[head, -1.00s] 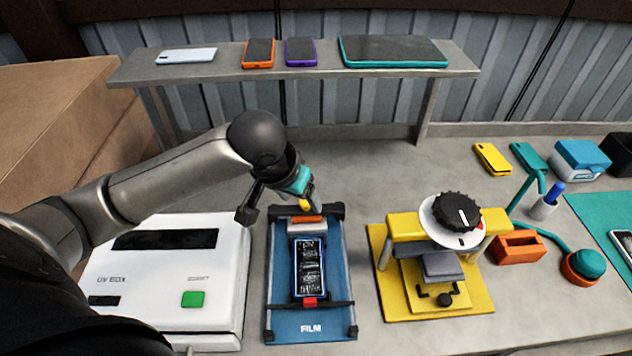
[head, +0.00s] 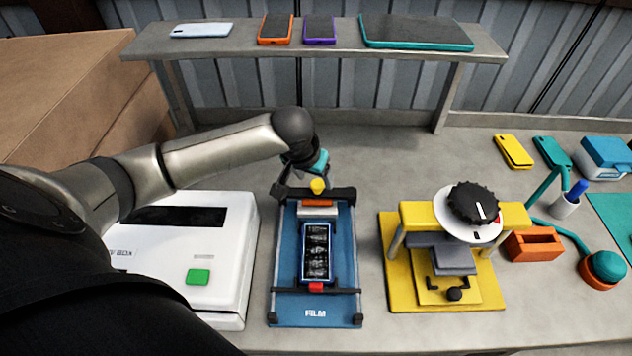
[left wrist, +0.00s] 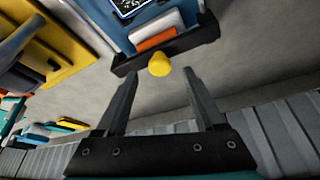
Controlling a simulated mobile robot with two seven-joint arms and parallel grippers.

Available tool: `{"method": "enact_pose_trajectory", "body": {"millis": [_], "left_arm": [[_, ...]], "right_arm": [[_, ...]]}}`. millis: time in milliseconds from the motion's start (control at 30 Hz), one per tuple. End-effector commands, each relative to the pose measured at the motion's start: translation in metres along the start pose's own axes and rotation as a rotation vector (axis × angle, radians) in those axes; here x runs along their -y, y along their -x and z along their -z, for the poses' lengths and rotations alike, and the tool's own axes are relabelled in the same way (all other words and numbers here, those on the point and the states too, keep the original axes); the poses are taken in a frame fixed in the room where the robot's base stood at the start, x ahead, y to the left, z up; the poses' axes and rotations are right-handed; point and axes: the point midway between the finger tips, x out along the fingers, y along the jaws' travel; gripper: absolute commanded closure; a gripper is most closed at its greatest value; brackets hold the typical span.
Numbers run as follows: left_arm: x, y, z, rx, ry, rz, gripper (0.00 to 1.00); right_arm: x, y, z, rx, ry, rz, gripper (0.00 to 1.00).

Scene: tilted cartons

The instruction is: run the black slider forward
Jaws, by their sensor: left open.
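The black slider (head: 342,192) is a dark crossbar at the far end of the blue film tray (head: 286,270), with a yellow knob (head: 318,186) on it. The slider (left wrist: 196,40) and its knob (left wrist: 158,64) also show in the left wrist view. My left gripper (head: 303,183) is open at the far end of the tray. In the left wrist view its fingertips (left wrist: 160,76) stand on either side of the knob, with gaps. A phone with a dark, bubbly screen (head: 316,250) lies in the tray. My right gripper is out of view.
A white UV box (head: 230,260) stands close left of the tray. A yellow press with a black dial (head: 472,203) stands to the right. A raised shelf (head: 340,45) with phones and a tablet is behind. Bare bench lies between tray and press.

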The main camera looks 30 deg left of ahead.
Motion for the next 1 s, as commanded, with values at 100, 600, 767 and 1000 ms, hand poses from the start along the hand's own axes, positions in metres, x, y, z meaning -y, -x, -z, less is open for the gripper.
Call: {"method": "enact_pose_trajectory", "body": {"millis": [100, 600, 767, 1000], "left_arm": [[0.000, -0.016, 0.000, -0.001, 0.001, 0.000, 0.29], [0.000, -0.030, 0.000, -0.002, -0.001, 0.000, 0.29], [0.000, -0.030, 0.000, -0.001, -0.001, 0.000, 0.44], [0.000, -0.030, 0.000, -0.001, -0.001, 0.000, 0.71]], "right_arm": [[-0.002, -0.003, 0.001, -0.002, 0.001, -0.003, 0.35], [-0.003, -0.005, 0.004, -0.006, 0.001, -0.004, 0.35], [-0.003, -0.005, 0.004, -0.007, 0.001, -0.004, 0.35], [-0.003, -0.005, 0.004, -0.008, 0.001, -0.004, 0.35]]}}
